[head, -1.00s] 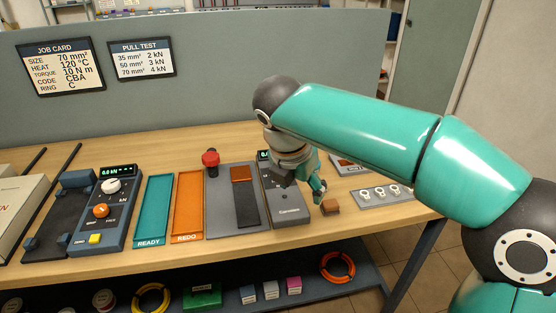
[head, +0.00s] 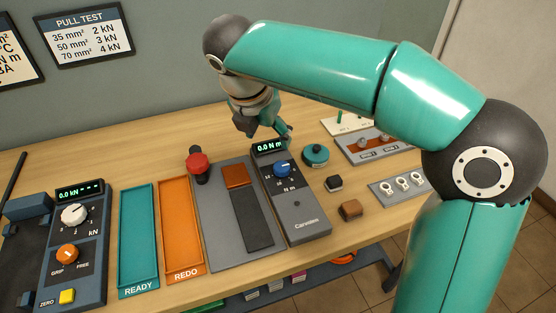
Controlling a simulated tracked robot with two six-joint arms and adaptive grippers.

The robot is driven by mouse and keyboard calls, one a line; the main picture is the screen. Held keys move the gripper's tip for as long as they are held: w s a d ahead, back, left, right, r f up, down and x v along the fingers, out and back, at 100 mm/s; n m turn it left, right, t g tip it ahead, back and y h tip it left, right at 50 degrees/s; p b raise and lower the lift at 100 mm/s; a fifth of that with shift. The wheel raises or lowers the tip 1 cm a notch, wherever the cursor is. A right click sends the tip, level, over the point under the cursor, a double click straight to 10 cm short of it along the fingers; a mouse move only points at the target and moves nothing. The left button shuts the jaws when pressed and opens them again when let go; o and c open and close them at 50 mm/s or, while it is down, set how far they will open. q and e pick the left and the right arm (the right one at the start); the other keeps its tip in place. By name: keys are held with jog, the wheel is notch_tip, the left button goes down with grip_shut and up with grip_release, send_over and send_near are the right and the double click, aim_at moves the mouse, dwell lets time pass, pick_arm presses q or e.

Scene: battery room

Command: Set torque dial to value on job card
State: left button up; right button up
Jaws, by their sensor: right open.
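The torque dial is a blue knob (head: 283,170) on a grey tester (head: 304,212) whose display (head: 268,147) reads 0.0 N m. My right gripper (head: 266,132) is open and empty, above and behind the dial at the tester's far end, apart from the knob. The job card (head: 12,62) is cut off at the left edge; only ends of its lines show, including "N m". The left gripper is not in view.
The teal tray (head: 139,238) and orange tray (head: 181,229) are left.

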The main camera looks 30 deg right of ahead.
aim_at(281, 166)
jog(key=b+x, duration=0.1)
jog(key=x, duration=1.4)
jog(key=shift+s+f+b, duration=0.15)
jog(key=shift+f+b, duration=0.05)
jog(key=shift+b, duration=0.2)
